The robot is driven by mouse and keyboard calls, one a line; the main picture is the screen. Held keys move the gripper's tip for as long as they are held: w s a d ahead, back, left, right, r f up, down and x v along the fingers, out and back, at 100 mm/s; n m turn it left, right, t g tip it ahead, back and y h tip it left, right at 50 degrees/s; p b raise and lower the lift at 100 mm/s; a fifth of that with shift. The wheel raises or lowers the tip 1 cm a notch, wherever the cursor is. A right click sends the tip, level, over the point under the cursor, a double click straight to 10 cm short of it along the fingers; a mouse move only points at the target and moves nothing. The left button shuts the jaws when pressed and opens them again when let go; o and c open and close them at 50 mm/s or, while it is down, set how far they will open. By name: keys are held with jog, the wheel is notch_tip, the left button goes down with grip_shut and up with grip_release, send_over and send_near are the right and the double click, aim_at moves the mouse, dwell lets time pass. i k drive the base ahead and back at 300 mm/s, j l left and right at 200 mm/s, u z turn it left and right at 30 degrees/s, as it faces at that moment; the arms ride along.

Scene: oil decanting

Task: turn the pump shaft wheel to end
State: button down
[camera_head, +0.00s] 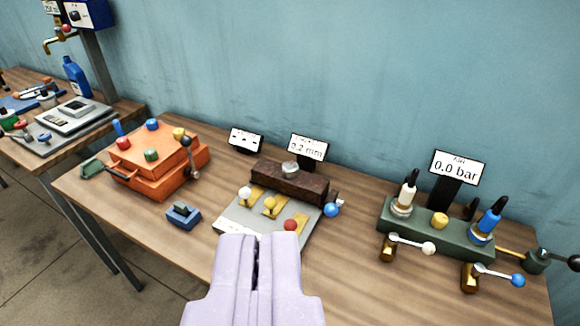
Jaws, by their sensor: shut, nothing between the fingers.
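My gripper (257,243) shows at the bottom middle as two lilac fingers, shut and empty. It is in front of a grey plate (240,213) bearing a dark brown block (287,184). A round silver part (290,168) sits on the block, and a blue ball knob (331,210) is at its right end. A black ball handle (187,142) stands at the right side of an orange box (165,183). No part is clearly marked as the pump shaft wheel, and I cannot tell which one it is. The fingers hide the plate's near edge.
A green manifold (420,232) with levers stands at right under a "0.0 bar" display (458,168). A small display reads about 0.2 mm (308,147). A small blue block (183,215) lies left of the plate. Another bench with a blue bottle (76,77) is at far left.

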aim_at(289, 169)
jog(key=i+u, duration=0.3)
jog(key=i, duration=0.5)
jog(key=i+l+u, duration=0.1)
jog(key=i+u, duration=0.25)
jog(key=i, duration=0.45)
